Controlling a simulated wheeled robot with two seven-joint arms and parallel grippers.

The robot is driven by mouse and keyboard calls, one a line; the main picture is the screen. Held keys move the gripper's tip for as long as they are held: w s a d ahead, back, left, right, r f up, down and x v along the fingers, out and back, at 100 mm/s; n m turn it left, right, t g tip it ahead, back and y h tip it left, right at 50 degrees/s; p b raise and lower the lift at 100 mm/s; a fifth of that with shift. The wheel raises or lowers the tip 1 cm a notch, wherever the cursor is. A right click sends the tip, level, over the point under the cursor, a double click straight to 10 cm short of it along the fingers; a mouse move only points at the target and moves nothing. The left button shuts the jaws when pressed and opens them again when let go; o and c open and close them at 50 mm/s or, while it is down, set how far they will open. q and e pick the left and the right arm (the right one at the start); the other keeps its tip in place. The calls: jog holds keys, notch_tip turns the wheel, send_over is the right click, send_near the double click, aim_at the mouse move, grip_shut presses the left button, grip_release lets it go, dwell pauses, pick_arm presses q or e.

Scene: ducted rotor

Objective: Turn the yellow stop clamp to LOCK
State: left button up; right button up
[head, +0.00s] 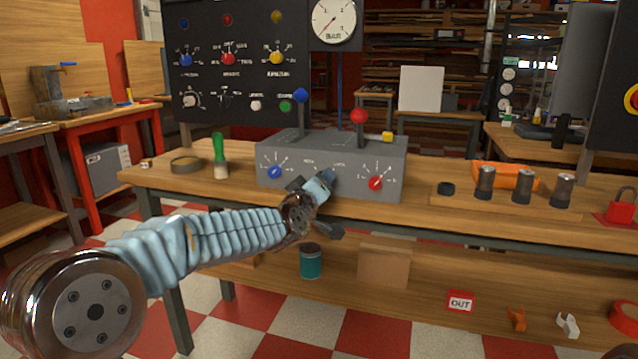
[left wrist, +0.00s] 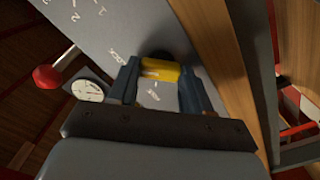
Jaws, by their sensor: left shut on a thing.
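The grey control box (head: 331,152) stands on the wooden bench. My left gripper (head: 312,183) is at the middle of its front face, between the blue knob (head: 275,172) and the red knob (head: 376,183). In the left wrist view my left gripper (left wrist: 160,88) is shut on the yellow stop clamp (left wrist: 160,70), one finger on each side, against the grey face. My right gripper is in neither view.
A green-handled brush (head: 219,157) stands left. A wooden rack with metal cylinders (head: 522,187) stands right.

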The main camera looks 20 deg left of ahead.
pick_arm(q)
jog(key=shift+d+f, duration=0.1)
jog(key=shift+f, duration=0.05)
jog(key=o, duration=1.1)
jog(key=shift+c, duration=0.2)
jog(key=shift+s, duration=0.1)
jog(key=s, duration=1.3)
jog(key=shift+s+a+b, duration=0.3)
